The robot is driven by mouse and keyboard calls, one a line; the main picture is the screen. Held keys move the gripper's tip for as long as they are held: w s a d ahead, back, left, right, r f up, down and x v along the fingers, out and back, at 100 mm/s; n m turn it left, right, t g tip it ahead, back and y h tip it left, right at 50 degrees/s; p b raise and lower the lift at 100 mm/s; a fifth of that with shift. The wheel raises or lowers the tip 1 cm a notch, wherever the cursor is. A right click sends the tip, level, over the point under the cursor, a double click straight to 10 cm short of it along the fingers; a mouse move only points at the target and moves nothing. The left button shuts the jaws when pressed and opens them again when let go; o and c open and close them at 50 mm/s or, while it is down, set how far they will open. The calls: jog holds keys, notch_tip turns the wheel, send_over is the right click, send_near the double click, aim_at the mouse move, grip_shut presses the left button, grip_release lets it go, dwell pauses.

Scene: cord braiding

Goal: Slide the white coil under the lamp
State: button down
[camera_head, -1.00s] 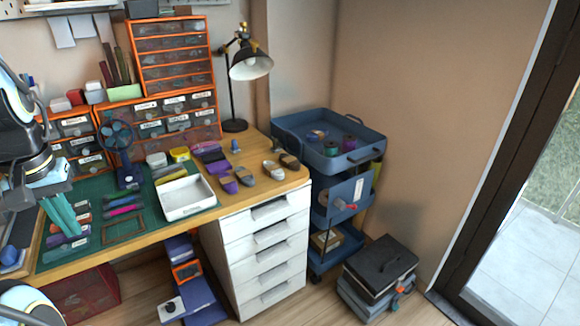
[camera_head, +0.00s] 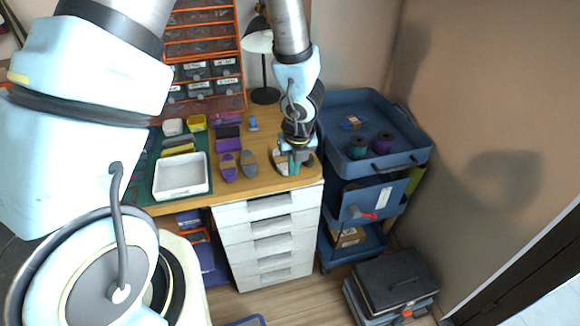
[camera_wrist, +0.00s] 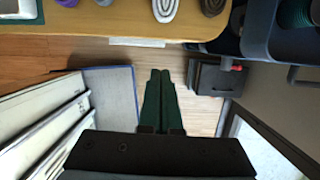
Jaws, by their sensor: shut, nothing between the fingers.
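The white coil (camera_wrist: 165,9) lies on the wooden table near its front edge, cut off by the top of the wrist view. In the head view it (camera_head: 280,160) is mostly hidden behind my gripper (camera_head: 294,168). My gripper's green fingers (camera_wrist: 160,74) are shut and empty. In the wrist view they appear apart from the coil, over the area beyond the table's edge. The black lamp stands at the back of the table, with its round base (camera_head: 265,96) visible and its pale shade (camera_head: 258,41) partly covered by my arm.
Grey (camera_head: 249,162) and purple (camera_head: 229,166) coils lie left of the white one; a dark coil (camera_wrist: 212,7) lies right. A white tray (camera_head: 181,194) is further left. A blue trolley (camera_head: 410,160) stands right.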

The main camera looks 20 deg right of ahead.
aim_at(287, 180)
jog(key=b+x, duration=0.2)
jog(key=x, duration=0.5)
jog(key=shift+f+b, duration=0.35)
jog(key=shift+b, duration=0.05)
jog(key=shift+w+d+p, duration=0.1)
jog(key=shift+w+p, duration=0.95)
jog(key=shift+w+d+f+p, duration=0.1)
jog(key=shift+w+f+p, duration=0.1)
jog(key=shift+w+p, duration=0.7)
jog(key=shift+w, duration=0.15)
